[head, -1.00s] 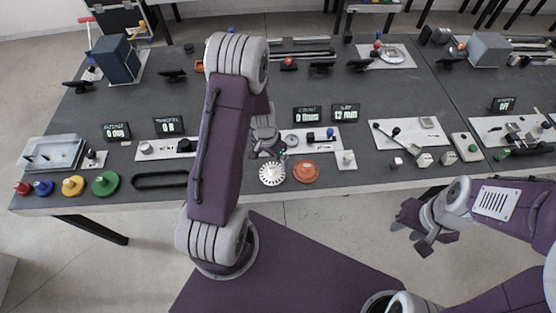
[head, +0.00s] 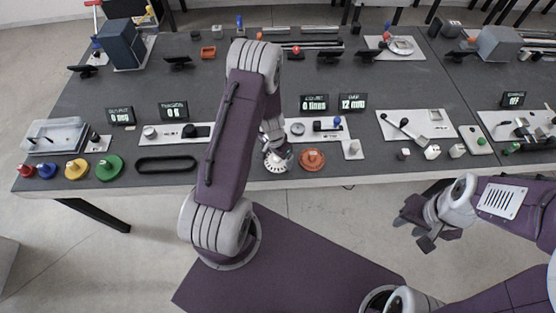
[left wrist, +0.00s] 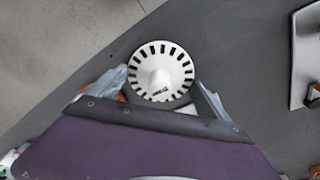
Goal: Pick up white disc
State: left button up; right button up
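The white disc (head: 277,162), with dark slots around its rim and a raised centre hub, is near the table's front edge. In the left wrist view the white disc (left wrist: 172,88) shows nearly whole. My left gripper (head: 275,150) is over the disc in the head view and partly covers it. In the left wrist view my left gripper (left wrist: 160,90) is open, with one finger on each side of the disc. I cannot tell whether the fingers touch it. My right gripper (head: 418,226) is open and empty, off the table's front edge.
An orange disc (head: 311,160) lies just right of the white one. A white panel (head: 310,131) is behind them. A black oval ring (head: 166,164) and coloured knobs, including a green one (head: 109,168), are to the left. Several small cubes are to the right.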

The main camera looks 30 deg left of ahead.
pick_arm(q)
jog(key=c, duration=0.4)
jog(key=shift+s+r, duration=0.1)
jog(key=shift+c, duration=0.2)
jog(key=shift+r, duration=0.1)
